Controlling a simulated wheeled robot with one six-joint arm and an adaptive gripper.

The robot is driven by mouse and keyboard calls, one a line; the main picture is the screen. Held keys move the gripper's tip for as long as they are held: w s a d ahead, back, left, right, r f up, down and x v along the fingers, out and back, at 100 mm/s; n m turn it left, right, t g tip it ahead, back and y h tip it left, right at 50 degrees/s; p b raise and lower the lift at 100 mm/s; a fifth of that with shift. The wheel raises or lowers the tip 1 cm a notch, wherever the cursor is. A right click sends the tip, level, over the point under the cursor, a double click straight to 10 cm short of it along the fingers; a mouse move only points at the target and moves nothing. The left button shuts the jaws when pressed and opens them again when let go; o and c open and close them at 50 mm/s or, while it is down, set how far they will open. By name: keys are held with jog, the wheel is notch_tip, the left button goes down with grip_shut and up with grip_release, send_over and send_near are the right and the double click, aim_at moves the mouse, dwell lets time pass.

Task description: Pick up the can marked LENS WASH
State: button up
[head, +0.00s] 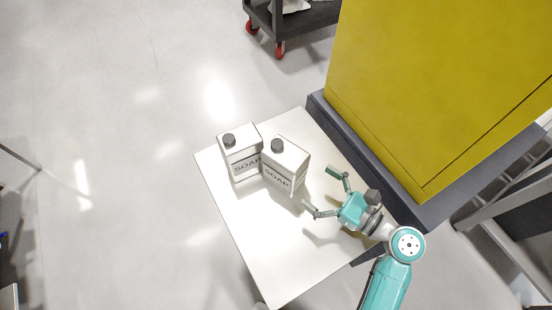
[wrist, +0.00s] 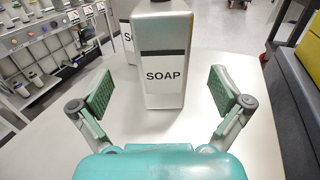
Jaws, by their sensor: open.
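Two white rectangular cans with dark caps stand upright on the white table; both labels read SOAP. No label reading LENS WASH is visible. The right can (head: 286,166) is closer to my gripper (head: 322,190). The left can (head: 241,150) stands close beside it, to the left. In the wrist view, the nearer SOAP can (wrist: 164,60) stands straight ahead, its top cut off by the frame edge. It partly hides the other can (wrist: 127,42) behind it on the left. My gripper is open and empty, its fingers spread to either side of the nearer can's line, short of it.
The white table (head: 238,215) has bare room at its front and right. A yellow block on a dark grey base (head: 380,170) borders the table's right side. A dark cart (head: 305,20) with red wheels stands at the back. Shelves (wrist: 40,50) show at left in the wrist view.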

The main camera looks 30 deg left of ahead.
aim_at(301, 176)
jog(key=a, duration=0.4)
jog(key=shift+w+a, duration=0.2)
jog(key=shift+w, duration=0.05)
jog(key=shift+w+a+f, duration=0.1)
jog(key=shift+w+a, duration=0.1)
jog(key=shift+a, duration=0.7)
jog(key=shift+w+a+r, duration=0.1)
jog(key=shift+w+a, duration=0.1)
jog(key=shift+a, duration=0.65)
jog(key=shift+w+a+f, duration=0.1)
jog(key=shift+w+a, duration=0.1)
jog(key=shift+a, duration=0.7)
jog(key=shift+c, duration=0.3)
jog(key=c, duration=1.6)
jog(key=shift+c, duration=1.1)
